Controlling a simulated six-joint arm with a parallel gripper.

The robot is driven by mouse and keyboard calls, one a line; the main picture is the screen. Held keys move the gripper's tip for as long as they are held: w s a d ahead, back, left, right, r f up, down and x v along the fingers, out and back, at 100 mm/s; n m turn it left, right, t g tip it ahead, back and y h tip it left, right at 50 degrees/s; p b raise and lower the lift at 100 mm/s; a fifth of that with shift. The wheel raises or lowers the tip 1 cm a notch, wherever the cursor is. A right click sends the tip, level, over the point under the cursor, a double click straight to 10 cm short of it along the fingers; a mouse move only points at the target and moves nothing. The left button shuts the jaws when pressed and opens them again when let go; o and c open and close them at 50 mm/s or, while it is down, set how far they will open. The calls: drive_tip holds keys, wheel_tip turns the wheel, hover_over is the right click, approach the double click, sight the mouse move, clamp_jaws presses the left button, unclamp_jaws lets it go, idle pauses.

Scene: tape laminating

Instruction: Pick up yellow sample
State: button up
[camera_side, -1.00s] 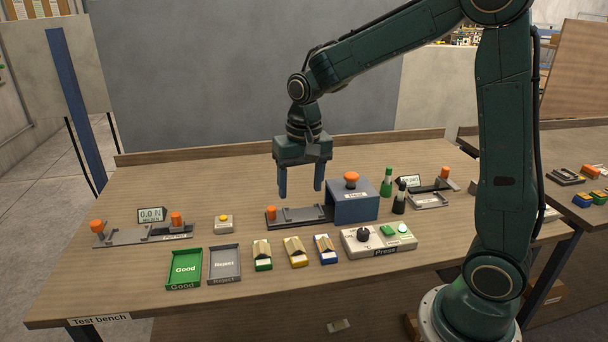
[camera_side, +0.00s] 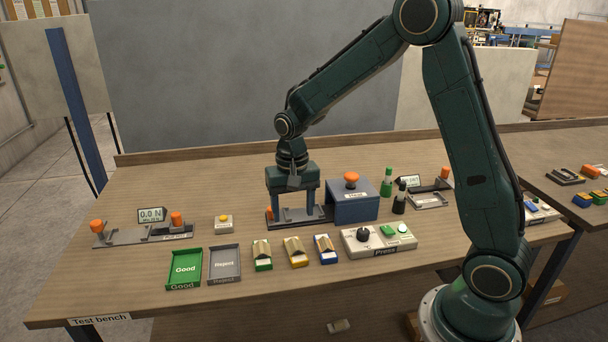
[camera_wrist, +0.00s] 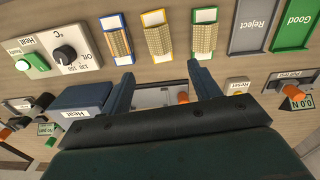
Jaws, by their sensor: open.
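The yellow sample (camera_side: 295,252) lies flat on the bench, between the green sample (camera_side: 262,255) and the blue sample (camera_side: 325,249). It has a tan patterned face and a yellow edge. My gripper (camera_side: 291,216) is open and empty, pointing down over the flat plate left of the blue Heat box, behind the sample row. In the wrist view the yellow sample (camera_wrist: 157,38) lies beyond the spread fingertips of my gripper (camera_wrist: 159,75), roughly centred between them sideways. Nothing covers it there.
The blue Heat box (camera_side: 357,206) with an orange knob stands right of my gripper. The Press control box (camera_side: 379,240) is right of the samples. Green Good (camera_side: 184,268) and grey Reject (camera_side: 224,264) trays lie left.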

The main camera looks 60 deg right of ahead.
hover_over(293, 241)
drive_tip(key=shift+f, duration=2.25)
drive_tip(key=shift+s+f, duration=0.1)
drive_tip(key=shift+f, duration=2.5)
drive_tip(key=c, duration=1.1)
drive_tip(key=shift+r, duration=0.2)
wheel_tip(293, 241, up, 20)
drive_tip(key=shift+f, duration=0.15)
